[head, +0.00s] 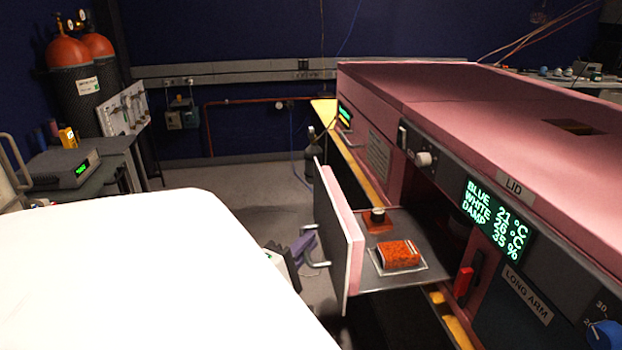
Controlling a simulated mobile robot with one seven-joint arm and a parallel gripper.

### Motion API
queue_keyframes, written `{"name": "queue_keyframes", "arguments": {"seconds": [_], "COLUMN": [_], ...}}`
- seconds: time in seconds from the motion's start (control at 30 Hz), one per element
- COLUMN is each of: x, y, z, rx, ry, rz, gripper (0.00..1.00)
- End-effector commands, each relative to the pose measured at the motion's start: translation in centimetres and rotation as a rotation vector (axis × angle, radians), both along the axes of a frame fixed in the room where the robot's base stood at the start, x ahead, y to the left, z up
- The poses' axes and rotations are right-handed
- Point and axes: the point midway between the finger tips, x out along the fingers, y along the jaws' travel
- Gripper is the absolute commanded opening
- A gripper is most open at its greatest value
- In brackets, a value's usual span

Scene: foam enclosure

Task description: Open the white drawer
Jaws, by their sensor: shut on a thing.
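The white drawer (336,245) stands pulled out from the pink enclosure. Its upright front panel shows a pale outer face and a pink inner side. Its metal handle (317,263) sticks out to the left. My gripper (304,245), with purple fingers, is shut on the handle; the exact contact is small and partly hidden. In the drawer's grey tray lie an orange-red block (398,254) on a clear sheet and a small dark round item (377,215) on an orange base.
The pink enclosure (430,110) fills the right side, with a green-lit display (492,222), a red latch (463,281) and a blue knob (604,335). A bench with instruments (70,165) and gas cylinders (68,75) stand at the left.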

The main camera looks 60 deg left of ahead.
Motion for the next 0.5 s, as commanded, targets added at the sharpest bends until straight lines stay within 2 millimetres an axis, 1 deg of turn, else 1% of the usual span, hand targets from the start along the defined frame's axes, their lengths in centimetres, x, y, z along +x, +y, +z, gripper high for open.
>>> {"name": "queue_keyframes", "arguments": {"seconds": [0.17,0.2,0.37,0.5], "x": [-0.04,-0.03,-0.01,0.01], "y": [0.04,0.04,0.03,0.02], "z": [-0.08,-0.08,-0.05,-0.03], "rx": [-0.001,-0.001,-0.001,0.000], "ry": [0.001,0.001,0.001,0.000], "rz": [0.002,0.002,0.002,0.001], "gripper": [0.00,0.12,0.33,0.33]}}
